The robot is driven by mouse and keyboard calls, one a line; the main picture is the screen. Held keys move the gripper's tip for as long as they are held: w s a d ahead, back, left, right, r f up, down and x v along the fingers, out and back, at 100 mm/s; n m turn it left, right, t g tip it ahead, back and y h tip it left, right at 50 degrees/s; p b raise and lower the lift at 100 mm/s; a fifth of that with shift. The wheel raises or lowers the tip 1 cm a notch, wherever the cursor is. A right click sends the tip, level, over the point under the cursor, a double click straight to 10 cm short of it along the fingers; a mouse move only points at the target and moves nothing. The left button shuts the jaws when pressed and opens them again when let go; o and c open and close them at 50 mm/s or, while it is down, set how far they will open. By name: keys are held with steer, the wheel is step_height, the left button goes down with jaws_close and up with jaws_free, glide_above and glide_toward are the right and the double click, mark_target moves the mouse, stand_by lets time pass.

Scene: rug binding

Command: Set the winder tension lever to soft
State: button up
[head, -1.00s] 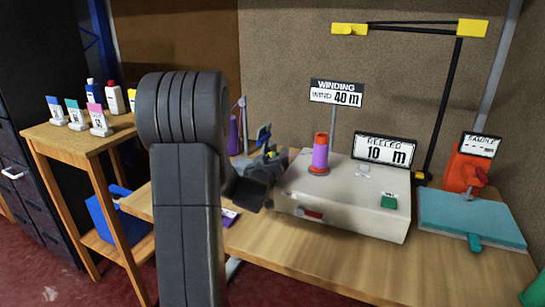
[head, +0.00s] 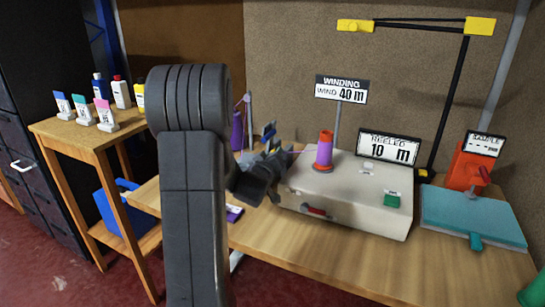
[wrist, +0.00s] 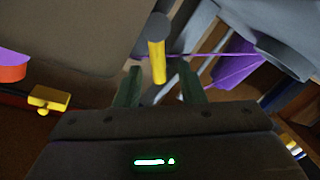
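The winder (head: 345,195) is a pale box on the bench with a purple cone in an orange base and top (head: 324,150) on it. My gripper (head: 277,155) is at the winder's left end.
A purple thread (wrist: 210,54) runs past the lever to a purple cone (wrist: 235,62). A yellow block (wrist: 48,98) lies at left in the wrist view. The "REELED 10 m" display (head: 388,148) and a green button (head: 392,200) are on the winder.

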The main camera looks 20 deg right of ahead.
steer(key=v, duration=1.3)
steer(key=shift+s+a, duration=0.25)
steer(key=shift+s, duration=0.1)
steer(key=shift+w, duration=0.1)
steer(key=r+x, duration=0.1)
steer(key=x, duration=1.2)
steer(key=shift+w+d+f+m+b, duration=0.15)
steer(key=shift+d+f+m+b, duration=0.15)
steer(key=shift+d+f+b, duration=0.15)
steer(key=shift+a+p, duration=0.1)
steer(key=shift+p, duration=0.2)
